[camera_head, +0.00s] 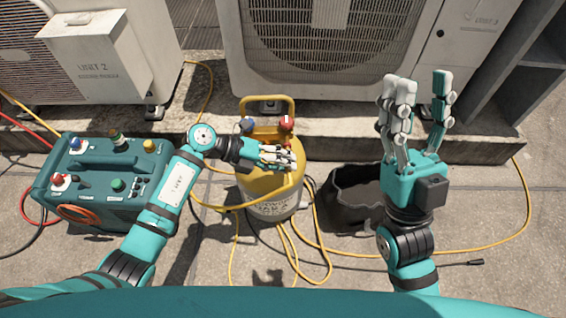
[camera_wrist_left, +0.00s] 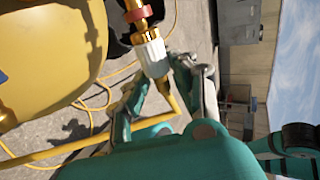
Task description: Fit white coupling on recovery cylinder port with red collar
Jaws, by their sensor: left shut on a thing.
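The yellow recovery cylinder (camera_head: 270,187) stands upright in the middle of the head view. Its top has a red-marked fitting (camera_head: 287,122) on the right and a blue one (camera_head: 247,124) on the left. My left gripper (camera_head: 287,158) is at the cylinder's near upper side. In the left wrist view, its fingers close at the lower end of the white coupling (camera_wrist_left: 152,57). The coupling lines up with the brass port below the red collar (camera_wrist_left: 138,15); brass shows between them, and I cannot tell whether it is seated. My right gripper (camera_head: 416,95) is raised, fingers apart, empty.
A teal recovery machine (camera_head: 105,178) with coloured knobs stands left. A dark open bag (camera_head: 352,195) lies right of the cylinder. Yellow hoses (camera_head: 320,265) loop over the paving. Condenser units (camera_head: 330,45) stand behind on a concrete kerb (camera_head: 470,140).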

